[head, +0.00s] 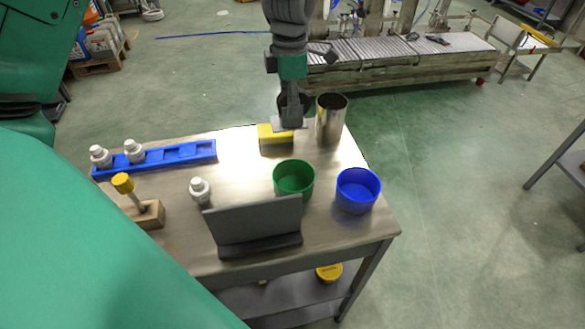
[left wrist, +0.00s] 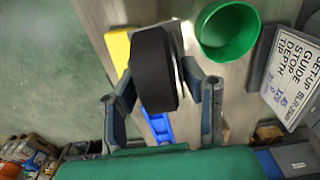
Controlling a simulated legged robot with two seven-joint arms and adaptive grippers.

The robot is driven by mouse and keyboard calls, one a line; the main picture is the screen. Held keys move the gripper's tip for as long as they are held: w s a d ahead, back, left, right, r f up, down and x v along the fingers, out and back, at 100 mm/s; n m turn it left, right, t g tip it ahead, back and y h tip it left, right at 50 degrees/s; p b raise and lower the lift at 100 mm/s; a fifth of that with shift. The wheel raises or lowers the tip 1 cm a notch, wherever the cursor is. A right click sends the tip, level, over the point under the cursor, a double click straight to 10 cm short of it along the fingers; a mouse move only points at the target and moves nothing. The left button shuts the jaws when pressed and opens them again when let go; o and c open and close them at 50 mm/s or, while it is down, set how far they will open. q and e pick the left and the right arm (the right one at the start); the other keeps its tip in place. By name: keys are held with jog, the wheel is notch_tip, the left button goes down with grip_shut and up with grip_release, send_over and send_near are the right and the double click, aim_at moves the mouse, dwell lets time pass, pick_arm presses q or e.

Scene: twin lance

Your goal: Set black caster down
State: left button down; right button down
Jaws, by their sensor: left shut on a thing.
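My left gripper (head: 291,92) reaches down over the back of the table and is shut on the black caster. The black caster (left wrist: 154,70) shows in the left wrist view as a thick black wheel between the two fingers, with a pale metal edge beside it. In the head view its wheel is mostly hidden by the gripper, and a flat grey plate (head: 290,125) shows below. It is over or right beside a yellow block (head: 275,146); I cannot tell whether they touch. My right gripper is not in view.
A steel cup (head: 331,120) stands close right of the gripper. A green bowl (head: 294,179), a blue bowl (head: 358,190) and a grey stand (head: 256,222) are nearer. A blue rack (head: 180,155) with white pieces lies left. The table (head: 240,170) has bare space mid-left.

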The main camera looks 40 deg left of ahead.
pick_arm(q)
jog(key=shift+s+d+f, duration=0.2)
jog(key=shift+d+f, duration=0.25)
jog(key=shift+f, duration=0.3)
send_over(288, 156)
notch_tip(288, 156, down, 6)
jog(key=shift+w+d+r, duration=0.15)
jog(key=shift+r, duration=0.1)
jog(key=shift+a+f, duration=0.35)
jog(key=shift+f, duration=0.3)
jog(key=shift+d+f, duration=0.25)
jog(key=shift+f, duration=0.85)
jog(key=shift+d+f, duration=0.2)
jog(key=shift+d, duration=0.3)
jog(key=c, duration=1)
grip_release()
jog(key=shift+a+f+b, duration=0.1)
jog(key=shift+a+b, duration=0.15)
jog(key=shift+b, duration=0.05)
jog(key=shift+a+f, duration=0.1)
jog(key=shift+a, duration=0.15)
